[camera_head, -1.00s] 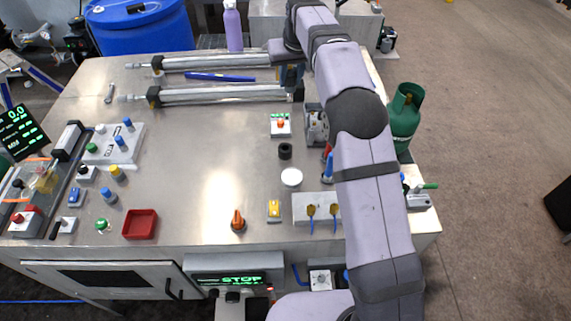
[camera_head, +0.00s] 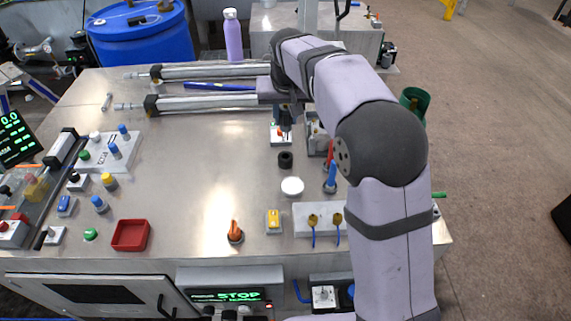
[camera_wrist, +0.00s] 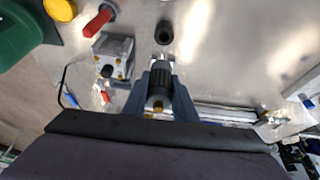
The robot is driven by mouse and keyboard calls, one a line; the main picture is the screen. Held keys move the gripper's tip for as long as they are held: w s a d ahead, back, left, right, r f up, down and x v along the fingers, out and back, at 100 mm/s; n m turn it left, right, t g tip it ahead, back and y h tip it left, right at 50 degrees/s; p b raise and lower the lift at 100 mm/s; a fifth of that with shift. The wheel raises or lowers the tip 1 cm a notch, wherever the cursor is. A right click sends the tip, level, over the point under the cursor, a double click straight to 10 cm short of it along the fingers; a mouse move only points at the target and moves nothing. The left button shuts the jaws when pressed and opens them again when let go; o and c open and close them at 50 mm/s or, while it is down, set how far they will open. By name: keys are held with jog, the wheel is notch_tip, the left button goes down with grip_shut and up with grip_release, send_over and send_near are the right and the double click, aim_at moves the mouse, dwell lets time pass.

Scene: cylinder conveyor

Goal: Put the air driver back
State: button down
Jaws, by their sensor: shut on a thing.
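The air driver (camera_wrist: 160,88), a dark grey ribbed body with a brass-coloured end, is held between the jaws of my gripper (camera_wrist: 158,92) in the wrist view. In the head view my gripper (camera_head: 286,112) is over the right part of the steel bench, in front of the long cylinders, and the driver (camera_head: 285,119) shows as a dark upright shape below it. A black round holder (camera_head: 285,160) stands on the bench nearer the front; it also shows in the wrist view (camera_wrist: 164,32), beyond the driver and apart from it. The driver's lower tip is hard to make out.
A small box with buttons (camera_head: 281,140) is partly covered by my gripper. A metal block (camera_head: 316,140) and red and blue handles (camera_head: 331,175) stand to the right. A white disc (camera_head: 292,186) lies in front of the holder. The bench's middle (camera_head: 200,165) is clear.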

aim_at(286, 140)
jog(key=shift+f+p, duration=1.45)
jog(key=shift+f, duration=3.5)
jog(key=shift+f, duration=0.1)
jog(key=shift+f, duration=0.15)
jog(key=c, duration=1.4)
grip_release()
jog(key=shift+c, duration=0.2)
jog(key=shift+r, duration=0.25)
jog(key=b+v, duration=0.3)
jog(key=v, duration=0.9)
